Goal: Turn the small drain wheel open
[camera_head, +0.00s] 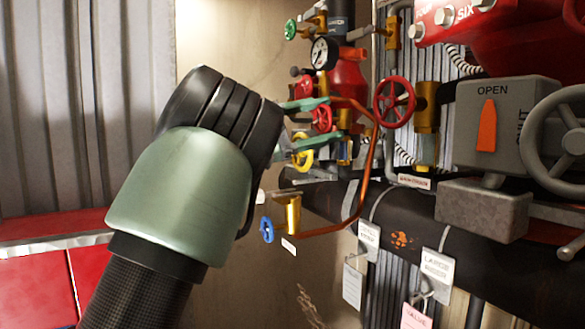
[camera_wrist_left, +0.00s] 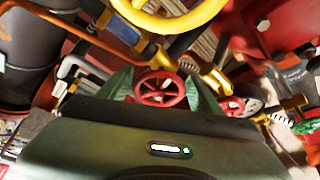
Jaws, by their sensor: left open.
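Several small handwheels show in the head view; I can read no label that says which is the drain wheel. My left gripper (camera_head: 322,121) is open, its green fingers pointing right at the pipework. A small red wheel (camera_head: 323,117) shows between the fingers; in the left wrist view this red wheel (camera_wrist_left: 160,89) also lies between the fingertips. I cannot tell whether they touch it. A yellow wheel (camera_head: 303,150) is just below the fingers, and a blue wheel (camera_head: 267,229) on a brass valve (camera_head: 288,212) hangs lower. My right gripper is not in view.
A larger red wheel (camera_head: 394,101) and a copper pipe (camera_head: 368,175) are right of the fingers. A pressure gauge (camera_head: 323,53) and a green wheel (camera_head: 290,29) are above. A black pipe (camera_head: 440,220) runs below; a grey OPEN/SHUT box (camera_head: 503,140) is at right.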

